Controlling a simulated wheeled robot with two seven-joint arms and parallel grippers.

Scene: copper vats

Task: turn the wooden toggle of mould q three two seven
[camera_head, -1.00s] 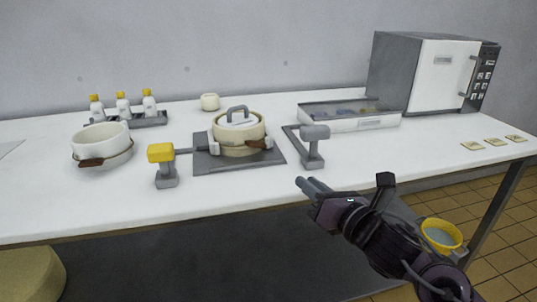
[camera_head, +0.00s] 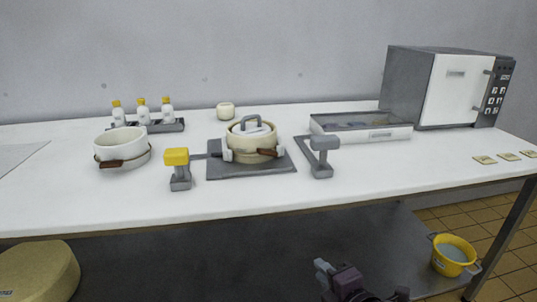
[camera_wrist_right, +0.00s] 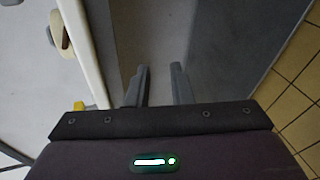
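A cream round mould (camera_head: 250,142) with a grey top handle stands on a dark grey plate (camera_head: 225,171) in mid-table, clamped at its sides. A brown wooden toggle (camera_head: 268,152) shows at its front right. A white round mould (camera_head: 122,142) stands at the left, with a wooden toggle (camera_head: 111,164) at its front. No label is readable, so I cannot tell which is q three two seven. My right gripper (camera_head: 325,268) is low, in front of the table edge and apart from both moulds. In the right wrist view its fingers (camera_wrist_right: 160,84) are apart and empty. My left gripper is not in view.
A yellow-topped post (camera_head: 178,168) and a grey-topped post (camera_head: 322,157) flank the plate. Behind are a bottle rack (camera_head: 150,127), a small cream cup (camera_head: 226,111), a shallow tray (camera_head: 360,132) and an oven-like box (camera_head: 440,88). The front strip of the table is clear.

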